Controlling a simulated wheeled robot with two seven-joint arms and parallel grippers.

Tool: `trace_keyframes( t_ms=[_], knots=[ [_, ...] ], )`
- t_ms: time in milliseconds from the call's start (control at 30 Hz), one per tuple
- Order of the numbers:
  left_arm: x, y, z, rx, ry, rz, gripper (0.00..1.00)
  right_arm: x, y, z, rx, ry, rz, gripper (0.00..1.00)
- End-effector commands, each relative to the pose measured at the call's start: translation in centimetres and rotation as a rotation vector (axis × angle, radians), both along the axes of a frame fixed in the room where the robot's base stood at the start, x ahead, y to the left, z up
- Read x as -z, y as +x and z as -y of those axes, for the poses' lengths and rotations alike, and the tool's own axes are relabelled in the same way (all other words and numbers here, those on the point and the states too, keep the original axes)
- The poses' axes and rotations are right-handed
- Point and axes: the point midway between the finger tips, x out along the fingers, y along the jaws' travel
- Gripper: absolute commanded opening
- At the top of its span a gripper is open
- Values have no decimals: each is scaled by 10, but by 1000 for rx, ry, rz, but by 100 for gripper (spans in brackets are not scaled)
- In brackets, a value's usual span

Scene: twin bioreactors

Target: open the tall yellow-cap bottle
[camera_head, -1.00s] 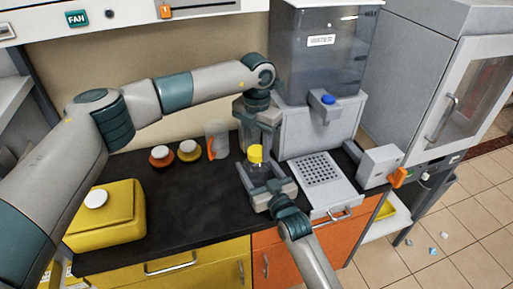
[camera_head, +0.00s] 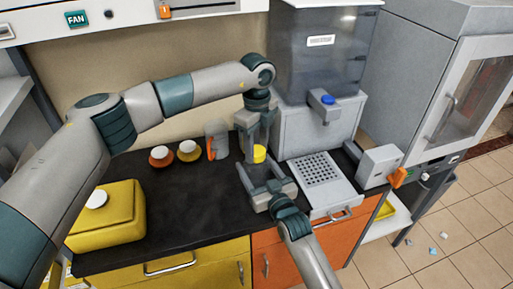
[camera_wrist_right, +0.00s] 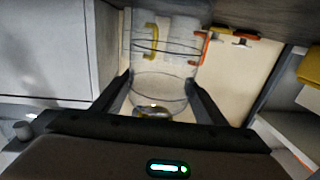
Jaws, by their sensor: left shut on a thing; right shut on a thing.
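The tall bottle has a yellow cap (camera_head: 259,154), seen in the head view near the front of the black counter. My left gripper (camera_head: 258,147) comes down from above and is shut on the cap, partly covering it. My right gripper (camera_head: 267,180) reaches in from the front and is shut around the bottle's body, low down. In the right wrist view the clear bottle (camera_wrist_right: 163,88) stands between the two dark fingers of the right gripper. The arms and fingers hide much of the bottle in the head view.
A grey dispenser (camera_head: 315,125) stands behind right, with a perforated tray (camera_head: 345,196) in front. The counter's middle is clear.

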Motion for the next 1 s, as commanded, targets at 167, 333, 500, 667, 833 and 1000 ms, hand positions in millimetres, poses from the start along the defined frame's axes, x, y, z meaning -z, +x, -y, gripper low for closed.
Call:
trace_keyframes(
  t_ms=[167, 333, 500, 667, 833, 1000],
  knots=[
    [-1, 1, -1, -268, 0, 2, 14, 0, 0, 0, 0, -1, 0, 3],
    [-1, 1, -1, -529, 0, 3, 14, 0, 0, 0, -1, -1, 0, 3],
    [-1, 2, -1, -779, 0, 4, 14, 0, -1, 0, -1, -1, 0, 3],
    [-1, 2, -2, -921, 0, 4, 14, 0, -1, 0, -1, -1, 0, 3],
    [-1, 2, -2, -946, 0, 5, 14, 0, -1, 0, -1, -1, 0, 3],
    [-1, 2, -2, -945, 0, 5, 43, 0, -1, 0, -1, 0, 0, 3]
  ],
)
